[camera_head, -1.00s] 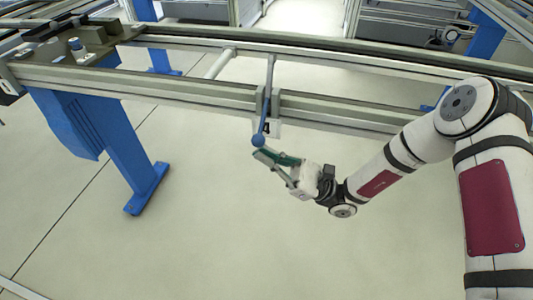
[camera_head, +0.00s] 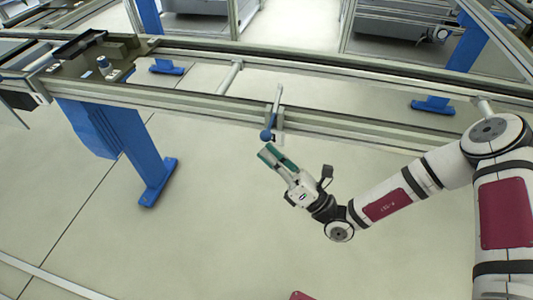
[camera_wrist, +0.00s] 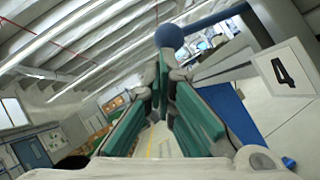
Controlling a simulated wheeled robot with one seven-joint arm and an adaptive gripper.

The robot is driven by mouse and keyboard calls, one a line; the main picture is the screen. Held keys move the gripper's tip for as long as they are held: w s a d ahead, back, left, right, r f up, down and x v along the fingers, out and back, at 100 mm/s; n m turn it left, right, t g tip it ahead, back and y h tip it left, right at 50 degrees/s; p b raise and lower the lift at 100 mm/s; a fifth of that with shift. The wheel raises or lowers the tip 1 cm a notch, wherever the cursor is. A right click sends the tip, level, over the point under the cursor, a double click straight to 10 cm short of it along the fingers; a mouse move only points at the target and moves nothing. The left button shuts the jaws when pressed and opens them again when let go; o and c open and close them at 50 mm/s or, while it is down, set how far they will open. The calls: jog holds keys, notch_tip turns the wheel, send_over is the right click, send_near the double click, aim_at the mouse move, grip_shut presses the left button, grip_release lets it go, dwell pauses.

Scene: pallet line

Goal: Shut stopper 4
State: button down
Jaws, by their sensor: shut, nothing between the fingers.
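Stopper 4 is on the near rail of the conveyor frame. Its lever has a blue ball knob (camera_head: 266,135) that hangs at the rail's lower front side, with a thin metal bar (camera_head: 277,98) standing up above it. In the wrist view the blue ball (camera_wrist: 170,36) shows just beyond the fingertips, and a white plate marked 4 (camera_wrist: 285,70) is to its right. My gripper (camera_head: 267,150) is shut and empty, its teal fingers just below the knob. It also shows in the wrist view (camera_wrist: 164,62). I cannot tell whether the fingertips touch the ball.
The near rail (camera_head: 190,98) runs across the picture, with a blue support leg (camera_head: 140,155) at left. A dark unit with a small knob (camera_head: 103,64) sits on the frame at far left. The floor below the rail is clear.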

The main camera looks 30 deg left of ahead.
aim_at(271, 137)
jog(key=shift+w+r+m+t+h+p, duration=0.1)
jog(key=shift+r+m+t+h+p, duration=0.55)
jog(key=shift+r+m+p, duration=0.8)
jog(key=shift+w+r+m+t+h+p, duration=0.1)
jog(key=shift+r+m+t+h+p, duration=0.5)
jog(key=shift+r+m+p, duration=0.85)
jog(key=shift+r, duration=0.15)
jog(key=v, duration=1.2)
jog(key=shift+a, duration=0.1)
